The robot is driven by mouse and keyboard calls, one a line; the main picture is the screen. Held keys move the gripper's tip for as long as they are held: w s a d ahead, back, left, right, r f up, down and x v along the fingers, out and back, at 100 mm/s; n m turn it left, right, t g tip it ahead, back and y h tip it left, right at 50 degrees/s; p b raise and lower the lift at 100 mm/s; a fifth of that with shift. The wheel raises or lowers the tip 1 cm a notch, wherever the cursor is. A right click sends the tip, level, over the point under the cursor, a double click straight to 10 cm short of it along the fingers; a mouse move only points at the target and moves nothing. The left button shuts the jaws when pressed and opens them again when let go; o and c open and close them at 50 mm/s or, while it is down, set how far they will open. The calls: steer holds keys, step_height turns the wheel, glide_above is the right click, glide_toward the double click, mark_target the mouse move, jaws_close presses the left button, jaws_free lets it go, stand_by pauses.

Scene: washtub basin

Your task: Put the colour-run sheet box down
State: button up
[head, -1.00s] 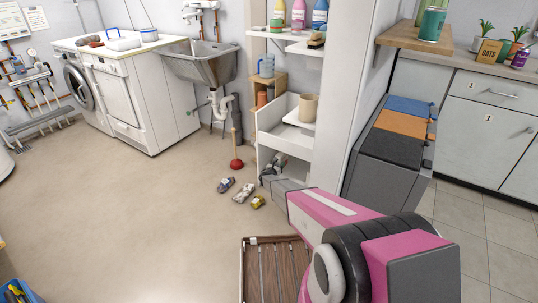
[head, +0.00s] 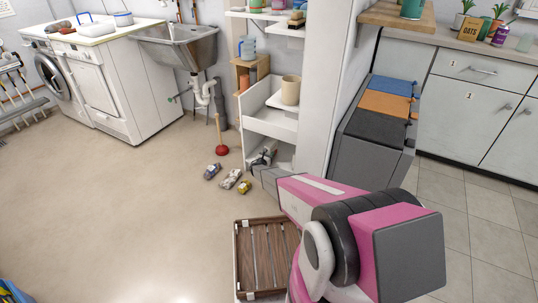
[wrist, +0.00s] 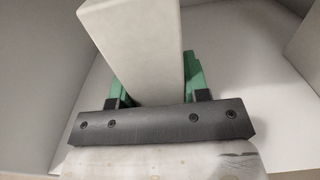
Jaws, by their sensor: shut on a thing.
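The colour-run sheet box (wrist: 135,40) shows in the wrist view as a plain off-white block with no print in sight. It stands out past the green fingers of my gripper (wrist: 158,78), which are shut on its sides. In the head view my gripper (head: 262,160) reaches into the lower compartment of the white shelf unit (head: 270,127). The box is small and mostly hidden there. White walls surround it in the wrist view. I cannot tell whether its far end touches the compartment floor.
A beige cup-like container (head: 290,90) stands in the tray above. Several small items, one of them grey (head: 212,171), lie on the floor beside a red plunger (head: 221,149). A slatted wooden crate (head: 237,260) is below my arm. A grey bin unit (head: 365,150) stands at the right.

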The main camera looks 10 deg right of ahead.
steer(key=shift+f, duration=0.9)
